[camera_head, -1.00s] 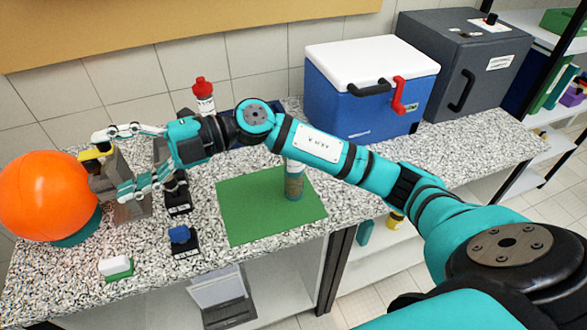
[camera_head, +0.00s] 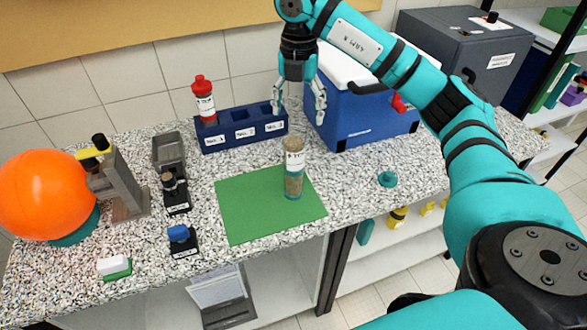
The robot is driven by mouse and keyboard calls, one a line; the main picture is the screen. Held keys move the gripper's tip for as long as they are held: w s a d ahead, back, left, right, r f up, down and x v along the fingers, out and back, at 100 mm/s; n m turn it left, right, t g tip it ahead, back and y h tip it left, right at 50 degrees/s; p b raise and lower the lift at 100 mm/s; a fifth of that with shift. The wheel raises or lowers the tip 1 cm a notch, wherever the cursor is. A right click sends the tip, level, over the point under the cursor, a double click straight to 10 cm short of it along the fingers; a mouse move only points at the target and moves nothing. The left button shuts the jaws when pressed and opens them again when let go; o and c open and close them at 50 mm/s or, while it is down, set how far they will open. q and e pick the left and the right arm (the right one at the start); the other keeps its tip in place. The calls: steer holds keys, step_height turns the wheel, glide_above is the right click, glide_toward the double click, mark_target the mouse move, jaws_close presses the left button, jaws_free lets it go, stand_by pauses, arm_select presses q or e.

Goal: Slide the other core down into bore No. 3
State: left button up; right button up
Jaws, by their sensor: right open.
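The dark blue rack (camera_head: 230,146) stands at the back with white labels for bores No. 1, No. 2 and No. 3. A core with a red cap (camera_head: 203,98) stands upright in bore No. 1, at the left. Bore No. 3 is at the right end and looks empty. The other core (camera_head: 294,172), a clear tube with brown filling and a white label, stands upright on the green mat (camera_head: 245,217). My left gripper is not in view.
A blue cooler (camera_head: 345,121) with a white lid stands close to the right of my right gripper. A grey box (camera_head: 452,65) is behind it. An orange ball (camera_head: 42,195) and a grey stand (camera_head: 124,190) are at the left. A small teal cap (camera_head: 387,180) lies at the right.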

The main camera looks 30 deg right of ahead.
mark_target(297, 136)
step_height(297, 136, down, 7)
steer(key=shift+r+p, duration=0.2)
steer(key=shift+p, duration=0.15)
steer(key=shift+s+a+f+p, duration=0.1)
steer(key=shift+a+f+p, duration=0.15)
steer(key=shift+f+p, duration=0.2)
steer(key=f+p, duration=0.1)
steer(key=f, duration=0.2)
steer(key=shift+a+f+p, duration=0.35)
steer(key=shift+a, duration=0.05)
steer(key=shift+f, duration=0.45)
steer(key=shift+r, duration=0.1)
jaws_close()
